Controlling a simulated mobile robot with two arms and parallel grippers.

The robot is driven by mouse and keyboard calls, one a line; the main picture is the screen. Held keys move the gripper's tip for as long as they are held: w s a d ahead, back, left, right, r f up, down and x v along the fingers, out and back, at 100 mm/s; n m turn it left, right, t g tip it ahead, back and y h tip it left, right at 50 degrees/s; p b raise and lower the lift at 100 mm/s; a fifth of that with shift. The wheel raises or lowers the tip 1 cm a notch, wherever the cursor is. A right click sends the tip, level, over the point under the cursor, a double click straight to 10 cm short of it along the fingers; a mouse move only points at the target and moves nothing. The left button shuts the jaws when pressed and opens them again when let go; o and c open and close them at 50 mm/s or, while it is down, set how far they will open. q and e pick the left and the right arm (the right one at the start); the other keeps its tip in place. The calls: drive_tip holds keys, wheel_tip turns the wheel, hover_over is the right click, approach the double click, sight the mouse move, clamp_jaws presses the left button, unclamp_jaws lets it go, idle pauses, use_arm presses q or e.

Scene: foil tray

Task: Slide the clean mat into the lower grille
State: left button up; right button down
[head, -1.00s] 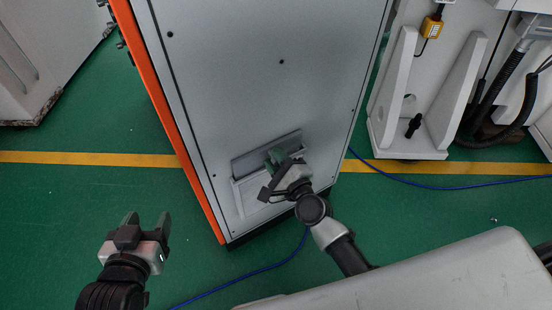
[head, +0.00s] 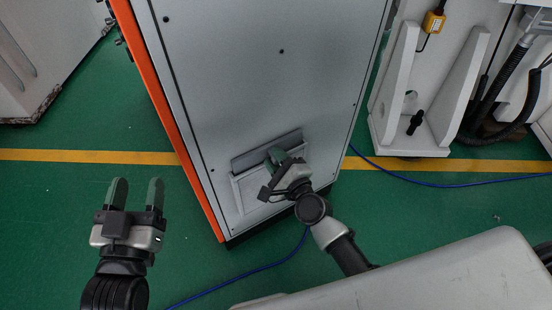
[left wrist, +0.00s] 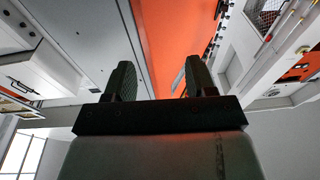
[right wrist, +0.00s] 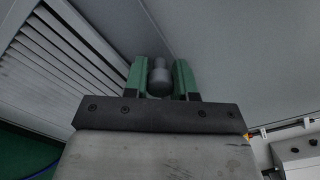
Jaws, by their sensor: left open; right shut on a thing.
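The lower grille (head: 240,195) is a pale framed panel low on the grey cabinet (head: 265,90), with a darker grey strip along its top. Its louvres (right wrist: 75,65) fill the left of the right wrist view. My right gripper (head: 277,158) is at the grille's upper part, shut on a grey knob (right wrist: 159,82) between its green fingers. What the knob belongs to is unclear. My left gripper (head: 136,192) is open and empty, left of the cabinet; its spread fingers also show in the left wrist view (left wrist: 160,78). I cannot make out the clean mat in any view.
The cabinet has an orange side edge (head: 165,110). A blue cable (head: 245,273) runs over the green floor. A white bracket (head: 430,95) stands at the right. Floor around my left gripper is clear.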

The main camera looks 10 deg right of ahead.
use_arm(q)
drive_tip(key=shift+r, duration=0.2)
use_arm(e)
drive_tip(key=shift+s+f, duration=0.1)
drive_tip(key=shift+f, duration=0.2)
drive_tip(key=shift+f, duration=0.1)
